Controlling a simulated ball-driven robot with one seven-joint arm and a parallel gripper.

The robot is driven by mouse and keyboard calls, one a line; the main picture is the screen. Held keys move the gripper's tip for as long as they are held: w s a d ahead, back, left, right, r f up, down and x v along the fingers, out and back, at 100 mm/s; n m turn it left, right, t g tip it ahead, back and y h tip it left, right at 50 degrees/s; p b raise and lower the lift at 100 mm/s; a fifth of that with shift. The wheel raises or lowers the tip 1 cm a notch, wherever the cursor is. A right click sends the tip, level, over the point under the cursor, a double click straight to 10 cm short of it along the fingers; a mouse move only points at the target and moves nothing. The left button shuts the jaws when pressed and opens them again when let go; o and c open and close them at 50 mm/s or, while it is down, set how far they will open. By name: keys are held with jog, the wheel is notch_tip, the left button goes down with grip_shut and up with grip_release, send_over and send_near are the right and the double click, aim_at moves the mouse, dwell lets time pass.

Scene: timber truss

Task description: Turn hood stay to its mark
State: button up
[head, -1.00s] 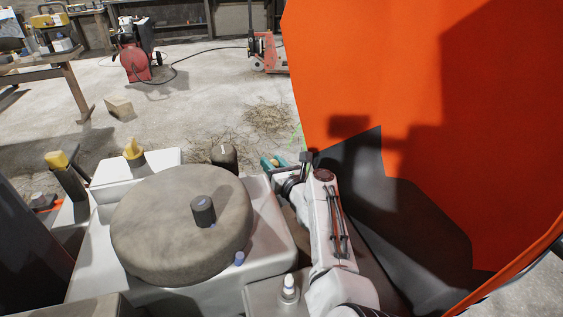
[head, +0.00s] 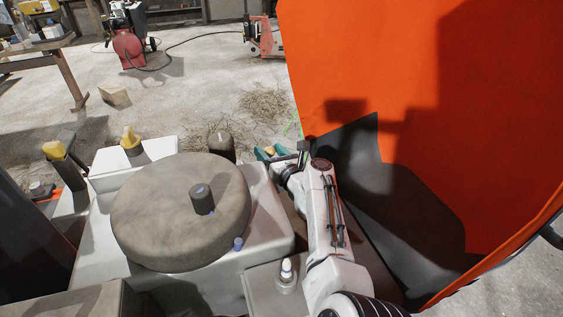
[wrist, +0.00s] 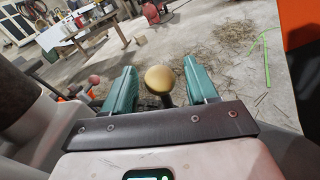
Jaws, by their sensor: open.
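A tan, rounded knob on a dark stem (wrist: 160,80), which looks like the end of the hood stay, stands between the two teal fingers of my gripper (wrist: 160,88) in the wrist view. The fingers are apart, with a visible gap on each side of the knob. In the head view my gripper (head: 267,153) is small and partly hidden behind my wrist, beside the orange hood (head: 350,70). A thin green outline (wrist: 265,58), apparently the mark, lies to the right of the knob in the wrist view. The stay's lower part is hidden.
A large round tan cap (head: 180,225) with a dark knob stands on the pale machine body left of my arm. Yellow-topped levers (head: 131,140) stand farther left. The hood closes off the right side. Straw (head: 268,103) lies on the open floor beyond.

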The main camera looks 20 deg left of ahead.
jog(key=shift+s+d+r+p, duration=0.35)
jog(key=shift+s+d+p, duration=0.2)
jog(key=shift+p, duration=0.6)
jog(key=p+v, duration=0.6)
jog(key=v, duration=0.1)
jog(key=shift+s+f+p, duration=0.1)
jog(key=shift+f+p, duration=0.1)
jog(key=shift+p, duration=0.15)
jog(key=shift+s+d+f+p, duration=0.15)
jog(key=shift+s+d+p, duration=0.15)
jog(key=shift+s+d, duration=0.25)
